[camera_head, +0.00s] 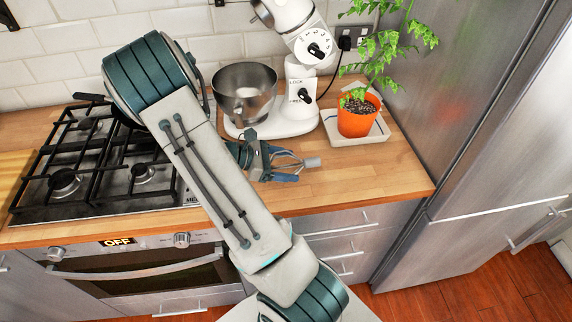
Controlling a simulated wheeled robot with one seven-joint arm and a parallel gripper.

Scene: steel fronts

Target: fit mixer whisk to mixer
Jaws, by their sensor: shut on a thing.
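The white stand mixer (303,78) stands at the back of the wooden counter with its head tilted up. Its steel bowl (245,92) sits on the mixer base. The whisk (291,163) is low over the counter in front of the mixer, lying roughly sideways with its end pointing right. My gripper (276,164) is shut on the whisk, to the front of the bowl and mixer base. My arm hides part of the gripper's left side. I cannot tell whether the whisk touches the counter.
An orange potted plant (358,116) stands on a white tray (345,140) to the right of the mixer. A gas hob (100,165) is at left, under my arm. A steel fridge (470,130) bounds the right. The counter front right (375,182) is clear.

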